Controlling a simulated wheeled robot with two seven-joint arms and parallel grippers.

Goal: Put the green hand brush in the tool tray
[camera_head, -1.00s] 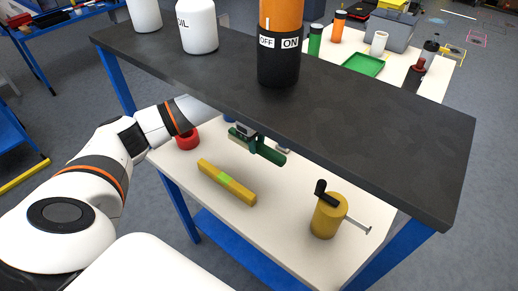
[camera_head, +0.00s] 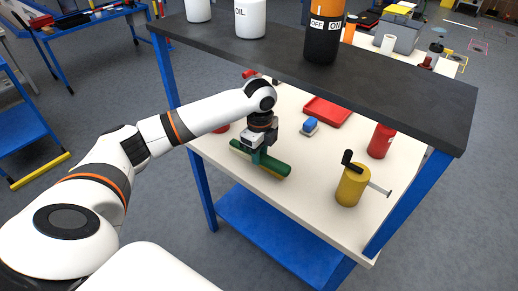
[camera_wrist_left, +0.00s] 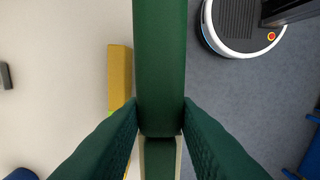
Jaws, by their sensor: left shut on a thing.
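My left gripper (camera_head: 259,150) is shut on the green hand brush (camera_head: 274,168), a long green bar held level below the wrist. In the left wrist view, the brush (camera_wrist_left: 160,65) runs up the middle between the green fingers (camera_wrist_left: 160,118), over the bench's front edge, with pale bench top on one side and grey floor on the other. A shallow red tray (camera_head: 329,110) lies on the lower bench top, behind and right of the gripper. I cannot tell if it is the tool tray. My right gripper is not in view.
The dark upper shelf (camera_head: 400,95) overhangs the pale bench top (camera_head: 312,172). A blue-topped block (camera_head: 310,124), a red bottle (camera_head: 380,141) and a yellow cranked cylinder (camera_head: 352,186) stand there. A yellow bar (camera_wrist_left: 119,75) lies beside the brush in the left wrist view.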

